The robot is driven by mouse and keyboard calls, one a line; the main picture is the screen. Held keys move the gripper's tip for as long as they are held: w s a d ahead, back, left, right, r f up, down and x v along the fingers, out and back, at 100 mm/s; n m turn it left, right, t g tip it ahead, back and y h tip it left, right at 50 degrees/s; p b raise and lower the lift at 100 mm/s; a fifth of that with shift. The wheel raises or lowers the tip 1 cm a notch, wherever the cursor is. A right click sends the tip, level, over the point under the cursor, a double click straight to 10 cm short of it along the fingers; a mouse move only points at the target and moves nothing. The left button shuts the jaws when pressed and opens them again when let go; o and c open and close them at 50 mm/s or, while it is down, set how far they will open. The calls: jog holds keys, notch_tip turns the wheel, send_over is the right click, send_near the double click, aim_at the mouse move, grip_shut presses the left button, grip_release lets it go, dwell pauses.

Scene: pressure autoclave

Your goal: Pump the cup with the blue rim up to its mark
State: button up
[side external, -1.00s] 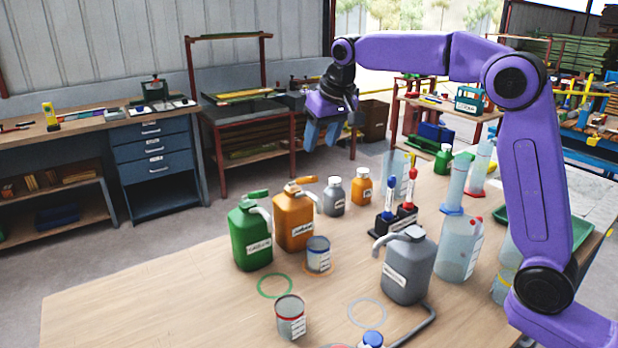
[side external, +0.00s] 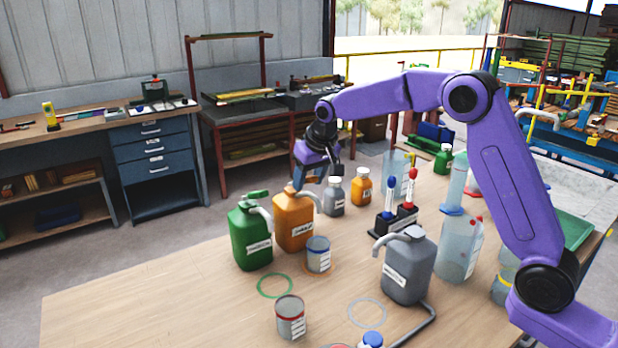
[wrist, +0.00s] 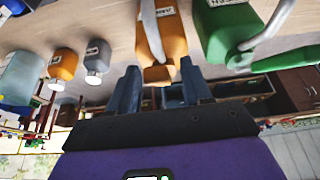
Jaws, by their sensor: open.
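The cup with the blue rim (side external: 318,254) stands upright on an orange ring mark in front of the orange pump jug (side external: 293,224). The mark on its wall is too small to read. My gripper (side external: 312,178) is open, pointing down at the top of the orange jug. In the wrist view the orange jug (wrist: 172,38) and its pump head lie between my two spread fingers (wrist: 160,88). I cannot tell whether the fingers touch the pump. The jug's spout curves out towards the cup, and its pump head is partly hidden by my gripper in the side view.
A green pump jug (side external: 250,238) stands close left of the orange one. Small grey (side external: 334,197) and orange (side external: 361,186) bottles stand to its right. A grey pump jug (side external: 408,268) and a red-rimmed cup (side external: 290,316) stand nearer. The table's left front is clear.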

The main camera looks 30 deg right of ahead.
grip_shut()
jog(key=shift+s+f+t, duration=0.3)
jog(key=shift+f+t, duration=0.15)
jog(key=shift+t, duration=0.15)
grip_release()
jog(key=v, duration=1.7)
jog(key=shift+s, duration=0.2)
